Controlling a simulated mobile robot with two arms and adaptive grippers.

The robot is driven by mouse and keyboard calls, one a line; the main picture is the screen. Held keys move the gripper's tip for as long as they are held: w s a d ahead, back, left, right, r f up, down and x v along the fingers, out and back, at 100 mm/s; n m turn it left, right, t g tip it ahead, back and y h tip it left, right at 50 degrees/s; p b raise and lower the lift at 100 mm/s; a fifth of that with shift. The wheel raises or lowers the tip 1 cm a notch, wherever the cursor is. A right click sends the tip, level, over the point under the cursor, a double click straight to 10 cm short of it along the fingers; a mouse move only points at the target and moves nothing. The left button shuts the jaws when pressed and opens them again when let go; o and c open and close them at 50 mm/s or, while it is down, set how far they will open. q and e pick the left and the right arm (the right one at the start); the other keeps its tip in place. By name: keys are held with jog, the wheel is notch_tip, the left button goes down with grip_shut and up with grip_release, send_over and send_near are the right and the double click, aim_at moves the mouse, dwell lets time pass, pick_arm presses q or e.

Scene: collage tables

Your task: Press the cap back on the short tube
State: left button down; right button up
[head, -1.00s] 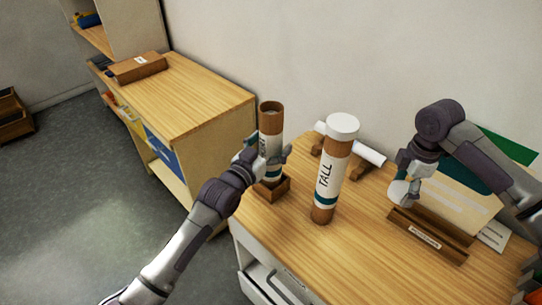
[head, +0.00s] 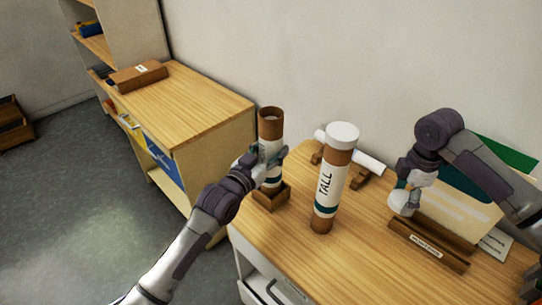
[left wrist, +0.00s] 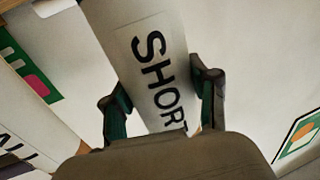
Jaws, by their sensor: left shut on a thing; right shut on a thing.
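The short tube (head: 270,127) is brown with a white label and stands upright, its top end open and uncapped, its foot in a small wooden holder (head: 272,203). My left gripper (head: 269,163) is shut around its labelled middle. In the left wrist view the tube's "SHORT" label (left wrist: 155,70) lies between the fingers of my left gripper (left wrist: 163,102). My right gripper (head: 408,184) is shut on a white cap (head: 402,202), held to the right of the tubes near the wooden rack. The fingers partly hide the cap.
A capped tube marked "TALL" (head: 332,180) stands between my two grippers. Behind it a white roll (head: 366,160) lies on wooden supports. A labelled wooden rack (head: 431,245) stands at the right. The table's front middle (head: 350,270) is clear.

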aim_at(265, 125)
pick_arm(q)
notch_tip(265, 125, up, 9)
jog(key=shift+r+b, duration=0.1)
jog(key=shift+b, duration=0.75)
pick_arm(e)
jog(key=shift+f, duration=0.9)
